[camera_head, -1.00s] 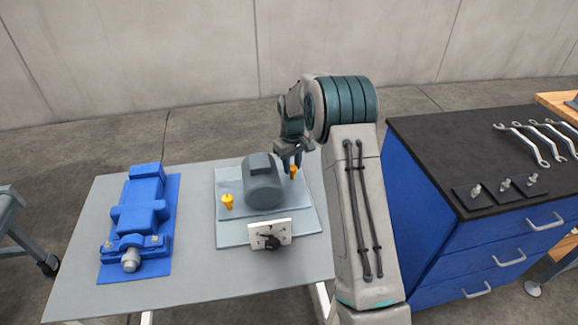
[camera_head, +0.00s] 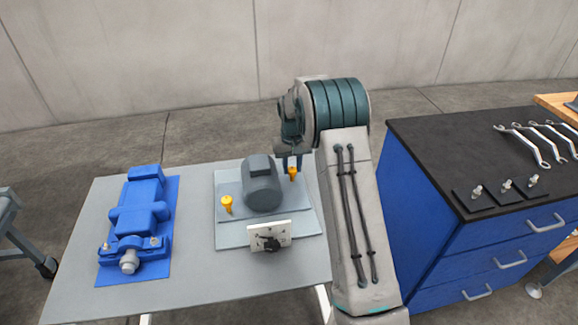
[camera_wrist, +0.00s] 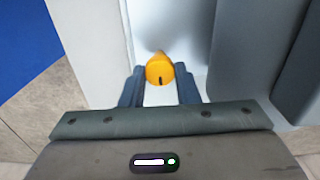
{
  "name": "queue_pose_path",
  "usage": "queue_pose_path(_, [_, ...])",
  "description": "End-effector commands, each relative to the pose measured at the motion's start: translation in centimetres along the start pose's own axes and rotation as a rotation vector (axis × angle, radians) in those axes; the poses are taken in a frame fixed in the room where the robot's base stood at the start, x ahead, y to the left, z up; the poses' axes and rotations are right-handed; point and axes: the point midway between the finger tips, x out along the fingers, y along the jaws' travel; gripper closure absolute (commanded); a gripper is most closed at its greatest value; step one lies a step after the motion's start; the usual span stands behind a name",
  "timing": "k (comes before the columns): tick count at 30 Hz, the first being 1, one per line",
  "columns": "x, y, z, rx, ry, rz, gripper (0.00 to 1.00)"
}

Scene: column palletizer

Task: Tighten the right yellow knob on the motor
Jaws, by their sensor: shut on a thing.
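The grey motor (camera_head: 262,188) sits on a light grey plate (camera_head: 232,238) on the table, with a yellow knob on each side. The right yellow knob (camera_head: 293,174) is at my gripper (camera_head: 292,163), which comes down on it from above. In the wrist view the right knob (camera_wrist: 160,69) shows as a yellow cap with a dark mark, between the two fingers of my gripper (camera_wrist: 160,88). The gripper is shut on this knob; the exact contact at the fingertips is partly hidden. The left yellow knob (camera_head: 227,204) stands free, upright, left of the motor.
A white panel with a black part (camera_head: 270,236) stands in front of the motor. A blue machine (camera_head: 140,217) on a blue plate is at the left of the table (camera_head: 200,283). A blue cabinet (camera_head: 450,235) with wrenches (camera_head: 525,142) on top stands to the right.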

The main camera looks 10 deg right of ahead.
Motion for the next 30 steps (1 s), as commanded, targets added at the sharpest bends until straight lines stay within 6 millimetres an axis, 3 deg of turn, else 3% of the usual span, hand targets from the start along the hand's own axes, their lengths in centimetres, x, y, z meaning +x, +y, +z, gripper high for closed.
queue_pose_path(6, [0.0, 0.0, 0.1, -0.001, -0.003, 0.0, 0.94])
queue_pose_path(7, [0.0, 0.0, 0.1, -0.001, -0.003, 0.0, 0.63])
queue_pose_path(9, [0.0, 0.0, 0.1, -0.001, -0.002, 0.0, 0.5])
queue_pose_path(20, [-0.6, -0.1, 0.0, -0.003, 0.001, 0.0, 0.5])
queue_pose_path(23, [-1.9, -0.1, 0.0, -0.003, 0.001, 0.0, 0.5])
queue_pose_path(30, [-7.3, 0.0, -0.1, -0.003, 0.004, 0.001, 0.5])
